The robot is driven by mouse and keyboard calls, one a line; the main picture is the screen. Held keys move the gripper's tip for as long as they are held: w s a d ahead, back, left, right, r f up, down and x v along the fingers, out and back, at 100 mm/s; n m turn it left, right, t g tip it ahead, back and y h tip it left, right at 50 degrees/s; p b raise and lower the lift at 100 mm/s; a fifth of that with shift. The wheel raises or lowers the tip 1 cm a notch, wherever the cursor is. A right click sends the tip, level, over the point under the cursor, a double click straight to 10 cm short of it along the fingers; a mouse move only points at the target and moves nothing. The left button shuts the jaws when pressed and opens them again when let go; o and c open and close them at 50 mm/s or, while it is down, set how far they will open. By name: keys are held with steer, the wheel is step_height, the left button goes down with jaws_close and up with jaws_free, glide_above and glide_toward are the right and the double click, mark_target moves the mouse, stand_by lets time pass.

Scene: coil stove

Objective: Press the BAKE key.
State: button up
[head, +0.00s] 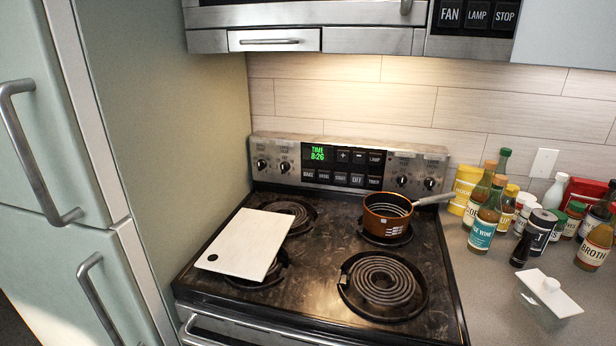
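The BAKE key (308,175) is a small dark key with pale lettering. It is at the left end of the lower key row on the stove's back control panel (343,168). Above it a green display (318,153) reads TIME 8:26. Other keys sit to its right, among them BROIL, START, OFF and TIMER, with plus, minus and LAMP above. Two knobs are to the left of the display. Nothing covers the BAKE key. My gripper is not in view.
A white cutting board (245,243) lies over the left burners. An orange pot (388,216) stands on the back right burner, its handle pointing right. The front right coil (383,280) is bare. Bottles and jars crowd the right counter. A microwave hangs above; a fridge stands left.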

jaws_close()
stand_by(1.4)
